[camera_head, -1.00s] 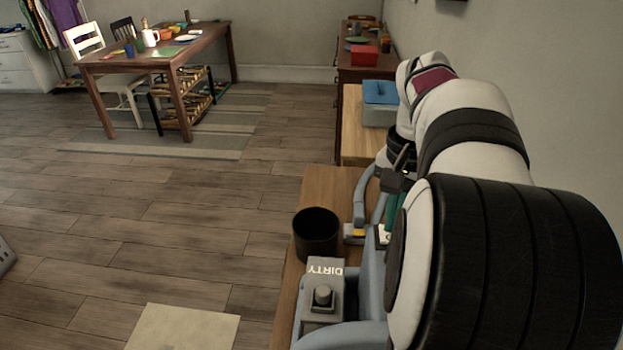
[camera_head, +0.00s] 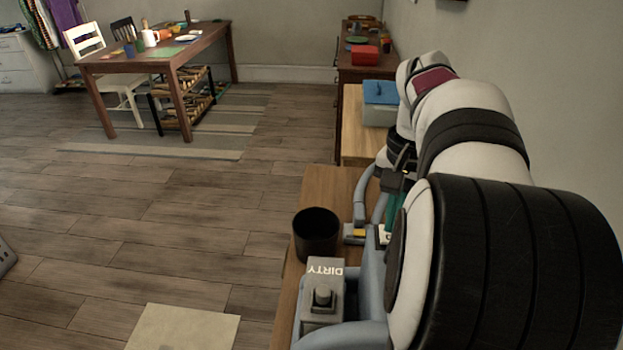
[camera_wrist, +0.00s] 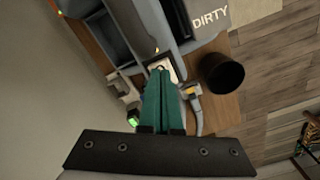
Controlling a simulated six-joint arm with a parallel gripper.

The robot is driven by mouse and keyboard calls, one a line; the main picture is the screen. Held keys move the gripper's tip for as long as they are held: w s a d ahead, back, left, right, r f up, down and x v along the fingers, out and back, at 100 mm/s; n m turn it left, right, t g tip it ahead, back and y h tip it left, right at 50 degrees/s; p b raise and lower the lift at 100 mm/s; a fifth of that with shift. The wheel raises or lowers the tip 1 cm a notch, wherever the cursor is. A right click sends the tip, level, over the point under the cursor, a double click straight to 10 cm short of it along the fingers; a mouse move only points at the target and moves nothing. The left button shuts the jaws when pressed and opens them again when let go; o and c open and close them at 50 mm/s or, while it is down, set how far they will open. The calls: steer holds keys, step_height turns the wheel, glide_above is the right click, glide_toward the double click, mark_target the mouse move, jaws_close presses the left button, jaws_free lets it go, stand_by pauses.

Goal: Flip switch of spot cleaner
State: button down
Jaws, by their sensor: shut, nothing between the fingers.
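The spot cleaner (camera_head: 374,285) is a blue-grey machine on a wooden surface, partly hidden behind my arm in the head view. Its grey tank (camera_head: 323,296) is marked DIRTY. In the wrist view the cleaner's body (camera_wrist: 195,42) fills the top middle. My gripper (camera_wrist: 160,72) is shut and empty, its green fingers pointing at the cleaner. Their tips are over or against a small white patch at the cleaner's edge; I cannot tell whether they touch it. The green fingers (camera_head: 393,212) also show in the head view, beside my arm. I cannot make out the switch clearly.
A black cup-like container (camera_head: 316,236) stands close to the cleaner. The hose (camera_head: 360,195) and a yellow-marked part (camera_head: 354,233) lie near my fingers. A blue-lidded box (camera_head: 380,100) is further back. The wall is close on the right; open floor is on the left.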

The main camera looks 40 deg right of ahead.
steer(key=shift+f, duration=0.95)
stand_by(0.3)
steer(key=shift+r, duration=3.55)
steer(key=w+a+f+n, duration=0.2)
steer(key=a+f+n, duration=0.1)
steer(key=a, duration=0.9)
steer(key=s+a+f+n, duration=0.2)
steer(key=s+a+f, duration=0.1)
steer(key=a, duration=0.3)
steer(key=s+a+f+n+y, duration=0.1)
steer(key=s+a+f+n, duration=0.1)
steer(key=a, duration=0.4)
steer(key=s+a+f+n, duration=0.2)
steer(key=s+a+f, duration=0.2)
steer(key=a+f, duration=0.1)
steer(key=shift+s+a+f+y, duration=0.3)
steer(key=shift+s+a+y, duration=0.1)
steer(key=shift+a, duration=0.3)
